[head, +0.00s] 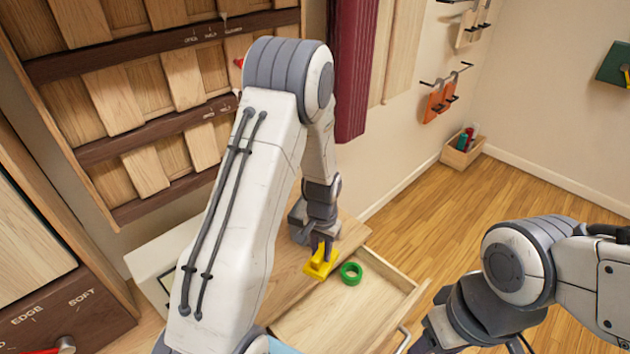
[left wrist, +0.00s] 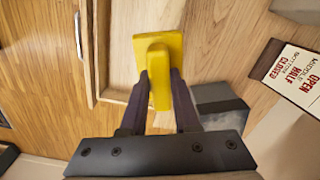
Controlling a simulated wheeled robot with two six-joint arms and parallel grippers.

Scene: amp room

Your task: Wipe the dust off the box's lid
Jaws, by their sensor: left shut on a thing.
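My left gripper (head: 319,252) is shut on a yellow tool (head: 320,264) with a wide head, and it hangs over the wooden surface by an open drawer. In the left wrist view the yellow tool (left wrist: 159,65) stands between the two dark fingers (left wrist: 160,100). I cannot tell whether the tool touches the wood below. I cannot make out the box's lid or any dust for certain; my left arm hides part of the area.
A green ring (head: 351,273) lies just right of the yellow tool. The wooden drawer (head: 395,307) is pulled out toward the lower right. A slatted wall rack (head: 110,105) stands at the left. A printed sign (left wrist: 292,78) shows in the left wrist view. Floor (head: 500,190) at right is clear.

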